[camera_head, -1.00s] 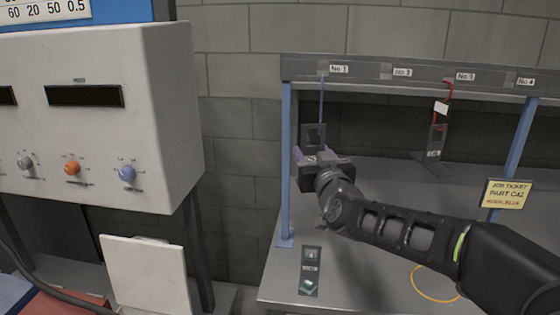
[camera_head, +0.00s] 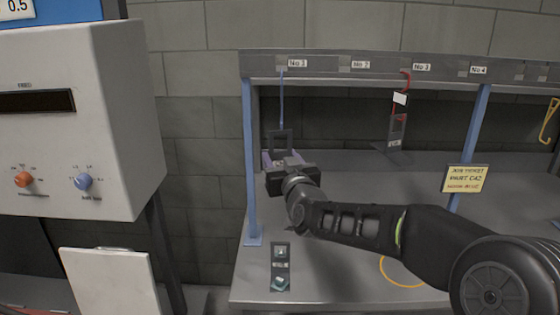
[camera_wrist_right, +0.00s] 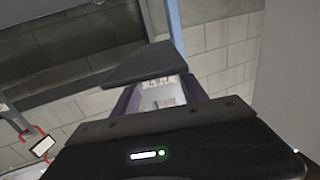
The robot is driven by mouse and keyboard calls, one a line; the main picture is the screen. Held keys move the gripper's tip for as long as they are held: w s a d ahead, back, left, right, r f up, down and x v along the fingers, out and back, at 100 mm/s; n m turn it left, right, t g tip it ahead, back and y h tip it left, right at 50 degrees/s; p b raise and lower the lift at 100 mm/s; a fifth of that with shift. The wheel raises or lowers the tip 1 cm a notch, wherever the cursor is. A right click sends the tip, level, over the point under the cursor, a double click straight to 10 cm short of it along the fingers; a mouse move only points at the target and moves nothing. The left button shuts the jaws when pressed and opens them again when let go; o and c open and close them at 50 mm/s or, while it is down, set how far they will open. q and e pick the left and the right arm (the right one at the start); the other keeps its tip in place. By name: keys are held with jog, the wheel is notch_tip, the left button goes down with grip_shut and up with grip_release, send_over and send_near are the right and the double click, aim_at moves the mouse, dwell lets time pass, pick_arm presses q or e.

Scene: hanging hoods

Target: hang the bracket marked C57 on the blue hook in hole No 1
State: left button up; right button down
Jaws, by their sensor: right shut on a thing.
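The blue hook (camera_head: 281,98) hangs from the rail at the label No 1 (camera_head: 297,63). My right gripper (camera_head: 278,160) is shut on a dark bracket (camera_head: 289,137) just below it. The bracket's framed opening is up at the hook's lower end; I cannot tell whether the hook passes through it. In the right wrist view the bracket (camera_wrist_right: 165,95) shows between the jaws, its marking too blurred to read. Another dark bracket (camera_head: 280,267) lies on the bench, its marking unreadable. My left gripper is not in view.
A red hook (camera_head: 406,82) at No 3 has a white tag and a dark bracket (camera_head: 397,130). A yellow job ticket (camera_head: 465,179) reads PART C42. Blue posts (camera_head: 250,160) hold the rail. A white machine (camera_head: 75,140) stands left. An orange ring (camera_head: 386,278) marks the bench.

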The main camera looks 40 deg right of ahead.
jog(key=shift+w+d, duration=0.75)
jog(key=shift+w, duration=0.3)
jog(key=shift+w+d, duration=0.75)
jog(key=shift+w, duration=0.25)
jog(key=shift+w+d, duration=0.6)
jog(key=shift+w, duration=0.15)
jog(key=shift+w+d+f, duration=0.1)
jog(key=shift+w+d, duration=0.05)
jog(key=shift+w+d+b, duration=0.15)
jog(key=shift+w+b, duration=0.1)
jog(key=shift+b, duration=0.05)
jog(key=shift+w+d+b, duration=0.35)
jog(key=shift+w+d, duration=0.3)
jog(key=shift+w, duration=0.15)
jog(key=shift+w+d, duration=0.1)
jog(key=shift+w, duration=0.05)
jog(key=shift+w+d+b, duration=0.3)
jog(key=shift+w+d, duration=0.5)
jog(key=shift+w, duration=0.25)
